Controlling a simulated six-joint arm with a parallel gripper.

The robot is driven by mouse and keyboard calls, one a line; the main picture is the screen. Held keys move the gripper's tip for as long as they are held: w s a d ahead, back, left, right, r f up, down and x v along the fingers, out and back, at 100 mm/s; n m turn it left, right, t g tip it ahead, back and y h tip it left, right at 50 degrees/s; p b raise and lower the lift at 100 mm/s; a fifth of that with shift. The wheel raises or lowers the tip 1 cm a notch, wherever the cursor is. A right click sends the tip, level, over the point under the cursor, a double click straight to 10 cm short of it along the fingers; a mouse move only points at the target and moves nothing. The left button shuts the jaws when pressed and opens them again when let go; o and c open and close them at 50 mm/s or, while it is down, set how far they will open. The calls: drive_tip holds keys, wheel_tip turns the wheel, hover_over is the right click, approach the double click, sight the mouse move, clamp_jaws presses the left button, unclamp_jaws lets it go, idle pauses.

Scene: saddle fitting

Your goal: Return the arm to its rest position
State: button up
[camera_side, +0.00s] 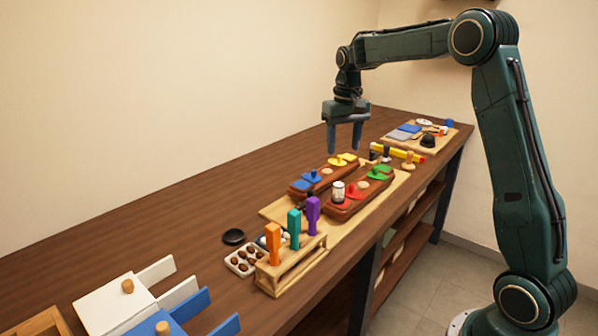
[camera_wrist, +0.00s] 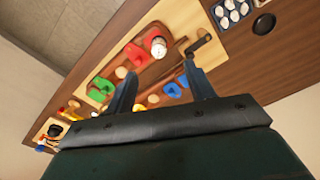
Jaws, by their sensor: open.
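My gripper (camera_side: 345,150) hangs pointing down above the back part of the bench (camera_side: 180,210). Its two fingers are apart, with nothing between them in the side view. The arm is raised and bent over the bench. In the wrist view my gripper (camera_wrist: 160,92) shows two spread fingers over the wooden board (camera_wrist: 188,18). The fingertips are above the saddle pieces and touch nothing that I can make out.
Two brown blocks (camera_side: 343,212) carry red, green, blue and yellow saddles. A rack (camera_side: 290,268) holds orange, teal and purple handles. White and blue boxes (camera_side: 115,305) stand at front left. A tray (camera_side: 245,260) and black dish (camera_side: 233,236) lie nearby.

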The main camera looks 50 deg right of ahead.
drive_tip(key=s+a+r+n+t, duration=0.1)
drive_tip(key=s+a+r, duration=0.4)
drive_tip(key=s+a, duration=0.15)
drive_tip(key=s+a+f+n+t, duration=0.1)
drive_tip(key=s+a+n+t, duration=0.1)
drive_tip(key=s+a, duration=0.4)
drive_tip(key=s+a+f+n+t, duration=0.1)
drive_tip(key=s+a, duration=0.5)
drive_tip(key=s, duration=0.9)
drive_tip(key=shift+a+n+t, duration=0.15)
drive_tip(key=shift+n+t, duration=0.45)
drive_tip(key=shift+n, duration=0.1)
drive_tip(key=shift+f, duration=0.1)
